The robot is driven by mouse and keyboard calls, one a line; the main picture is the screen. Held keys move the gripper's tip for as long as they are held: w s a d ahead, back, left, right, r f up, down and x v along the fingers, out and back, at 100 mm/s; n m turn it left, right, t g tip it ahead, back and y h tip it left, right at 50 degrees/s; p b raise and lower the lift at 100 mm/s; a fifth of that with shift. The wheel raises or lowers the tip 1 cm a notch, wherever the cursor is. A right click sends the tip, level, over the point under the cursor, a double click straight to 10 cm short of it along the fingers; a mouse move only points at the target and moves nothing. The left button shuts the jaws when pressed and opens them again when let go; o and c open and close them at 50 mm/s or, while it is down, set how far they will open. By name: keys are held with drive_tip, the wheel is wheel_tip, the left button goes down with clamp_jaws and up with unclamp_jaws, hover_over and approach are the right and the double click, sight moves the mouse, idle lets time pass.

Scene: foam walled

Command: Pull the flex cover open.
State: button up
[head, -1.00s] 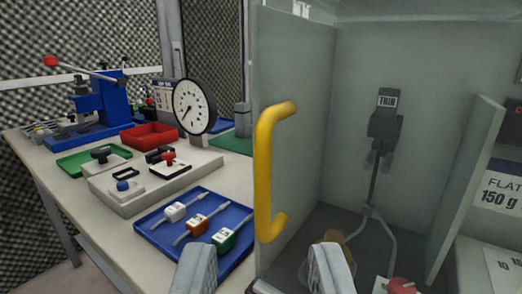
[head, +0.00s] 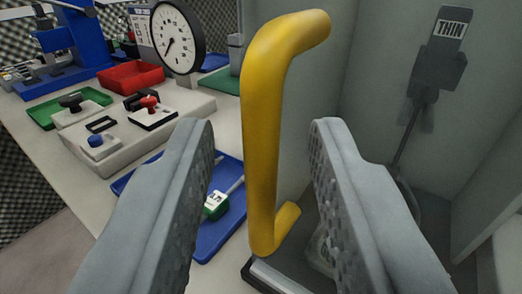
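A yellow handle (head: 262,140) stands upright in the middle of the head view, fixed at its top and bottom to a clear grey cover panel (head: 293,150). My gripper (head: 262,130) is open. Its two grey fingers stand one on each side of the handle, with visible gaps, and neither appears to touch it. How deep the handle sits between the fingers is hard to tell. Behind the panel is the enclosure's inside, with a dark stand labelled THIN (head: 438,65).
On the bench to the left are a blue tray (head: 215,235) with a green-handled tool, a pale fixture block (head: 110,150), a red bin (head: 130,76), a green tray (head: 45,117), a dial gauge (head: 177,38) and a blue press (head: 70,40). The enclosure's walls lie close on the right.

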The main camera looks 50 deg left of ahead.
clamp_jaws()
drive_tip(key=shift+d, duration=0.1)
drive_tip(key=w+d, duration=0.4)
drive_tip(key=d, duration=1.3)
drive_tip(key=shift+w+d, duration=0.15)
drive_tip(key=shift+d, duration=0.2)
unclamp_jaws()
drive_tip(key=v, duration=1.7)
drive_tip(key=shift+d, duration=0.15)
